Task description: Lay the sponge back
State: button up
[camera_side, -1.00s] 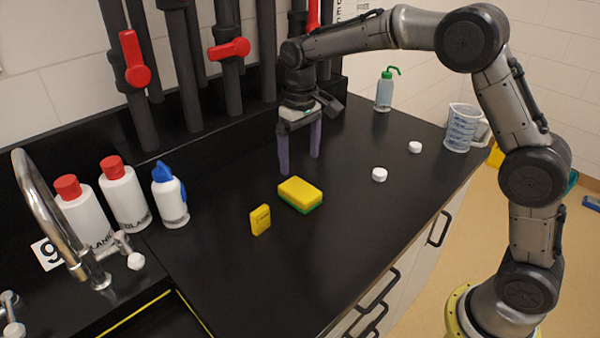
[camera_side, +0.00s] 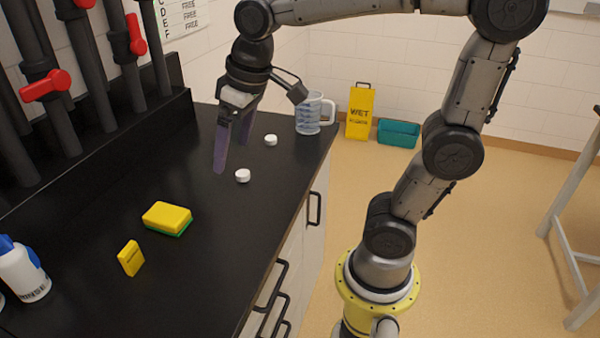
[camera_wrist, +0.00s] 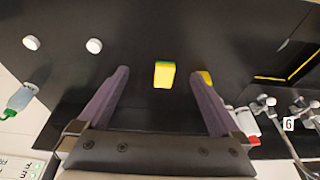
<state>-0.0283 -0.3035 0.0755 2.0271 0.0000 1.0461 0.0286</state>
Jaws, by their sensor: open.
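The sponge (camera_side: 168,216), yellow on top with a green underside, lies flat on the black counter. It also shows in the wrist view (camera_wrist: 165,75), ahead of and between my finger tips. My gripper (camera_side: 232,158) is open and empty above the counter, apart from the sponge; in the side view it hangs up and to the right of it. In the wrist view both purple fingers of my gripper (camera_wrist: 160,88) are spread wide.
Two white caps (camera_side: 243,176) (camera_side: 271,140) lie on the counter (camera_side: 200,280). A measuring jug (camera_side: 309,115) stands at its far end. Pipes with red handles (camera_side: 46,85) line the left.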

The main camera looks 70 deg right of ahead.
jog(key=s+f+t, duration=0.2)
jog(key=s+f, duration=0.2)
jog(key=s, duration=0.8)
jog(key=shift+d+f, duration=0.15)
jog(key=shift+d, duration=0.25)
